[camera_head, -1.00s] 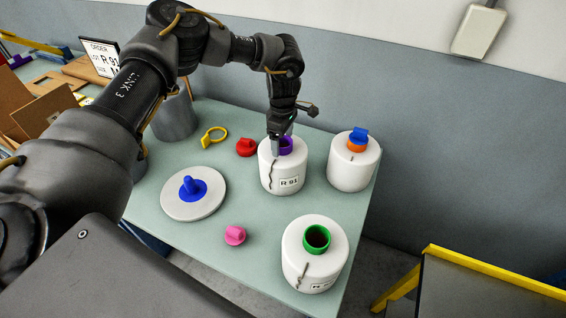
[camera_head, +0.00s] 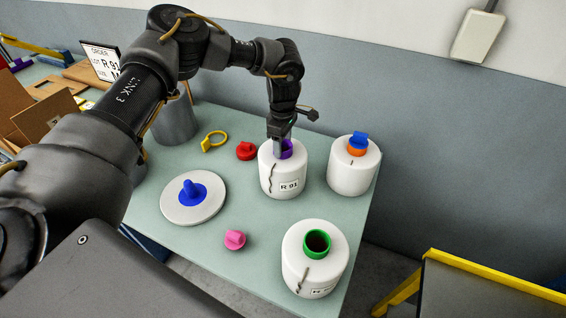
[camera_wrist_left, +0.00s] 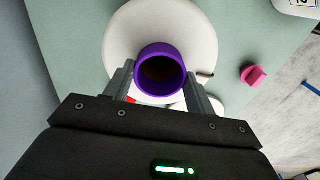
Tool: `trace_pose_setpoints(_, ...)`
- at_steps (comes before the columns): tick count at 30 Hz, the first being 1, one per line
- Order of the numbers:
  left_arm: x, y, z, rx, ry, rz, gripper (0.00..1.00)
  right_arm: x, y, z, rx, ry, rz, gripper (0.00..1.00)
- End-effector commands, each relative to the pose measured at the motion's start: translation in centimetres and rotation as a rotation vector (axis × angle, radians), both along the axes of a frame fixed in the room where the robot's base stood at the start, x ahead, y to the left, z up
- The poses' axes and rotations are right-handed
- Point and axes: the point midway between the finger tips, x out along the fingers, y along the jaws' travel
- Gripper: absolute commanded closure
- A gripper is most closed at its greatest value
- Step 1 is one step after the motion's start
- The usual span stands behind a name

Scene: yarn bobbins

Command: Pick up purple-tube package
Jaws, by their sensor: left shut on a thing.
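The purple-tube package, a white bobbin (camera_head: 281,178) labelled R 91, stands upright on the table with a purple tube (camera_head: 287,150) at its top. My left gripper (camera_head: 281,147) comes down over it from above. In the left wrist view its fingers (camera_wrist_left: 160,74) lie on either side of the purple tube (camera_wrist_left: 160,91), and it is shut on the tube. The white body (camera_wrist_left: 122,38) shows around the tube. Whether the package has left the table cannot be told. My right gripper is not in view.
A white bobbin with an orange tube (camera_head: 356,150) and blue plug stands to the right, close by. A green-tube bobbin (camera_head: 318,250) stands in front.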

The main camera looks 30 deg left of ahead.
Motion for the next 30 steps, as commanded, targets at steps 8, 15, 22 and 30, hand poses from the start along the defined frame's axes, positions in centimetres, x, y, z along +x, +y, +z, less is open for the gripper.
trace_pose_setpoints(8,0.2,0.0,0.6,-0.002,-0.005,0.000,1.00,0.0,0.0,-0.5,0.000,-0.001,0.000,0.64)
trace_pose_setpoints(15,0.2,0.0,2.3,-0.002,-0.006,0.000,1.00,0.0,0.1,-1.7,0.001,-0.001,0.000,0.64)
trace_pose_setpoints(22,-1.1,-0.6,4.6,-0.004,-0.005,-0.003,1.00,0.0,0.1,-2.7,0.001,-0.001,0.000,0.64)
trace_pose_setpoints(30,-4.2,-1.8,8.5,-0.004,-0.006,-0.005,1.00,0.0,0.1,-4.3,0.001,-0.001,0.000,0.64)
